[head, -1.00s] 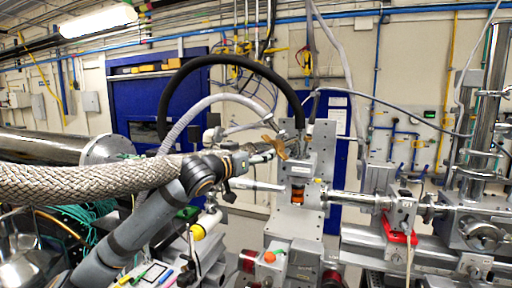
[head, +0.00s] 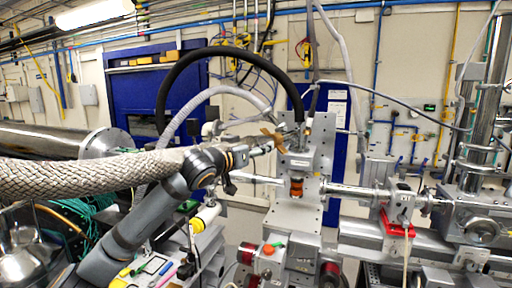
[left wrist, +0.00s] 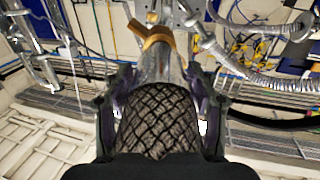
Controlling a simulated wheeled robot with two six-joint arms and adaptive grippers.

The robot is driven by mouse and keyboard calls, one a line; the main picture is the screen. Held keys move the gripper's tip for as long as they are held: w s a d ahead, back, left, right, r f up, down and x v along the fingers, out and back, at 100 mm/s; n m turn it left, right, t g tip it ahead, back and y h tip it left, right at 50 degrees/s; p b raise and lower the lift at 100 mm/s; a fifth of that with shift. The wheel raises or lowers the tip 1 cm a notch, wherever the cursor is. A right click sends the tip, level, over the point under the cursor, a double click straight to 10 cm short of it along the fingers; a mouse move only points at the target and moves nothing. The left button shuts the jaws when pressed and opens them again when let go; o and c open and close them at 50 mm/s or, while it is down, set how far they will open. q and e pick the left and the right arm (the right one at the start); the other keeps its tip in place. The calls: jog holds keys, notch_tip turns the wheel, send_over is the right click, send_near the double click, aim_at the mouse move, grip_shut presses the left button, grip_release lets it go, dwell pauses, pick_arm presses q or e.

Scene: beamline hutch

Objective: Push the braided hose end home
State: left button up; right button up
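The braided hose (head: 85,178) comes in from the left in the head view and passes behind my left arm. In the left wrist view the braided hose (left wrist: 158,122) lies between the two fingers of my left gripper (left wrist: 160,125), which press along both sides. Beyond the braid, a smooth metal end points away, toward a tan winged part (left wrist: 155,38). In the head view my left gripper (head: 246,152) is just left of this tan part (head: 271,138) on the upright grey apparatus (head: 318,150). Whether the hose end touches its fitting cannot be told. My right gripper is not in view.
A thick black hose (head: 215,52) arches above my left gripper, with a grey corrugated hose (head: 190,108) below it. A horizontal metal pipe (head: 350,192) runs right from the apparatus. A bench with pens and small tools (head: 155,268) lies below my left arm.

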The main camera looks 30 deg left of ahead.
pick_arm(q)
jog(key=shift+o, duration=0.7)
jog(key=shift+r, duration=0.15)
notch_tip(320, 180, up, 10)
jog(key=shift+f, duration=0.15)
